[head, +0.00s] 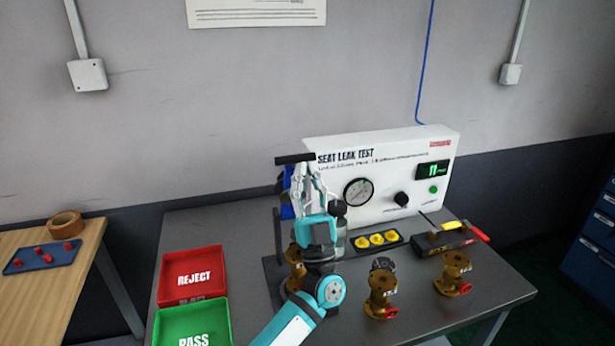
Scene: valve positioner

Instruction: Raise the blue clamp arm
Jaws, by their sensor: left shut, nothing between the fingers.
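The blue clamp arm (287,211) shows as blue pieces just left of and behind my left gripper, on a dark fixture. A black horizontal bar (294,159) is at its top. My left gripper (306,172) points up, its pale fingers shut and empty, with the tips close to the bar. I cannot tell whether they touch it. The gripper and my arm hide much of the clamp and part of the brass valve (294,258) at the fixture. My right gripper is out of view.
The white seat leak tester (395,185) stands behind, to the right. Brass valves (381,295) (455,273), a tray of yellow caps (376,241) and a black-and-yellow device (444,240) occupy the right side. Red reject (192,278) and green pass (192,325) trays are left.

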